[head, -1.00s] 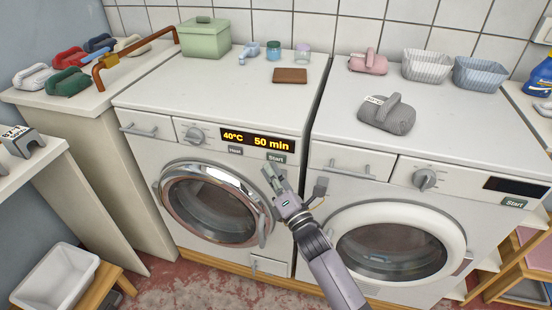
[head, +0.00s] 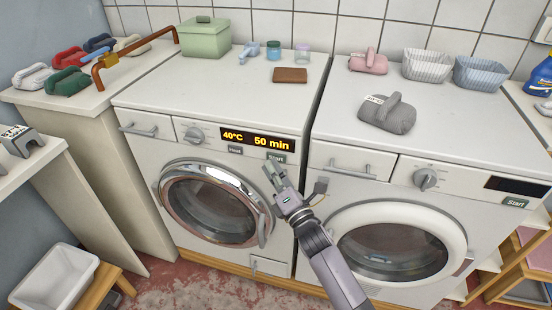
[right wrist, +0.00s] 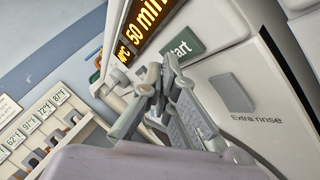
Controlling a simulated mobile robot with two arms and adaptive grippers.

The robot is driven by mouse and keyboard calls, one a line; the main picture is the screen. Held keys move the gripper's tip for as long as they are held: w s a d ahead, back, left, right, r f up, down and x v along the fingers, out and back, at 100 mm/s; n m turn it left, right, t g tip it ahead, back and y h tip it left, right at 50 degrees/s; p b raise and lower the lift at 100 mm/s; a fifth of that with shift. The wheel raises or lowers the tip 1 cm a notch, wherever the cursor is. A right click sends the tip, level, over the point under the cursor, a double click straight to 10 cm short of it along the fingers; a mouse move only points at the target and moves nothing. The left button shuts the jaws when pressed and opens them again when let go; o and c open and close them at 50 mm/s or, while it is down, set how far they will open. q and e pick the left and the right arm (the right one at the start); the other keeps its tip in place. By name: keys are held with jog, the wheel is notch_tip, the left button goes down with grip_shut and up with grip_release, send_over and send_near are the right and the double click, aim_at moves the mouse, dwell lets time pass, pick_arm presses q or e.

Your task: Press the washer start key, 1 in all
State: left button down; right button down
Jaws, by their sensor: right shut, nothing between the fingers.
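The left machine, the washer (head: 140,145), has a chrome-ringed round door and a lit display (head: 257,141) reading 40°C and 50 min. Its green Start key (head: 276,158) is below the display's right end; it also shows in the right wrist view (right wrist: 184,48). My right gripper (head: 270,166) is shut and empty, its fingertips just below the Start key and close to the panel. In the right wrist view the fingertips (right wrist: 171,68) overlap the lower left of the key; I cannot tell whether they touch it. My left gripper is not in view.
A Heat key (head: 235,150) sits left of Start. An Extra rinse key (right wrist: 232,92) shows in the right wrist view. The right machine (head: 345,190) has its own Start key (head: 515,203) and a dark display. Baskets and a grey iron-shaped item (head: 388,115) stand on top.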

jog(key=shift+w+d, duration=0.15)
jog(key=shift+w, duration=0.25)
dwell(0.5)
dwell(0.3)
jog(key=shift+s+a, duration=0.25)
jog(key=shift+s, duration=0.55)
